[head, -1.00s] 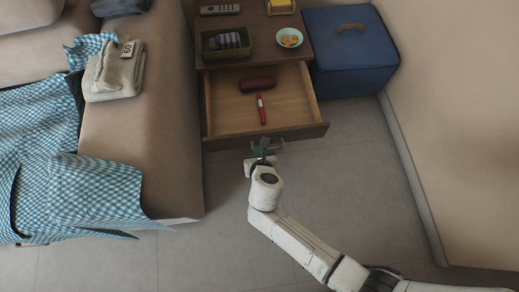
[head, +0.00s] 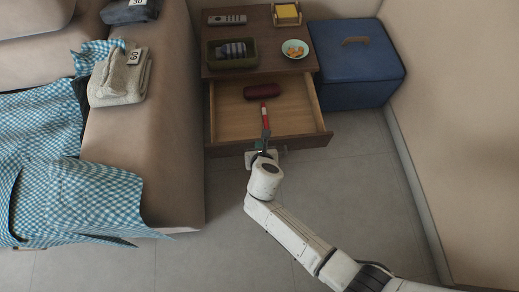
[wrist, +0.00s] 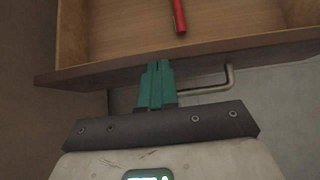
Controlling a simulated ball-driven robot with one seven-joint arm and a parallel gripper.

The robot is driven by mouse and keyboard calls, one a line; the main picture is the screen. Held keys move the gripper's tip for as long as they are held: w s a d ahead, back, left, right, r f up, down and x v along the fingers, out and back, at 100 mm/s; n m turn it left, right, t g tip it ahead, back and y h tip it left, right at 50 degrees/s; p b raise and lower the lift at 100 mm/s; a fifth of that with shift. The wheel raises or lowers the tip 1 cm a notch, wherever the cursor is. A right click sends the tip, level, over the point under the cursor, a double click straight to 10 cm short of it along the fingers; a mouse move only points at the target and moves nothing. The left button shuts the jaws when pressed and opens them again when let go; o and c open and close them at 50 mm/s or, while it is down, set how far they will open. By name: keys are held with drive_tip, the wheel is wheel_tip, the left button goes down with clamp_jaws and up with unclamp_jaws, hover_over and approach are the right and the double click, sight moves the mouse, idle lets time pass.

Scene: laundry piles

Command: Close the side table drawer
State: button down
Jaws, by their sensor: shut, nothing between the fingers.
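The side table (head: 263,34) is dark wood and its drawer (head: 228,121) stands pulled open toward me. Inside lie a dark red case (head: 262,91) and a red pen-like item (head: 265,114), which also shows in the wrist view (wrist: 179,16). My gripper (head: 264,141) is at the middle of the drawer front. In the wrist view its green fingers (wrist: 157,72) are shut together with nothing between them, and their tips appear at the drawer front's edge; I cannot tell if they touch. A metal handle (wrist: 208,87) shows just right of the fingers.
A beige sofa (head: 170,125) with a checkered cloth (head: 95,195) and folded towel (head: 122,78) stands left. A blue storage box (head: 357,65) stands right of the table, near the wall. A tray (head: 232,55), bowl (head: 294,49) and remote (head: 227,19) rest on top. Floor in front is clear.

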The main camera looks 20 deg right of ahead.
drive_tip(key=w+d+b, duration=0.3)
drive_tip(key=w, duration=0.8)
drive_tip(key=w+d+b, duration=0.3)
drive_tip(key=w, duration=0.8)
drive_tip(key=shift+w, duration=0.35)
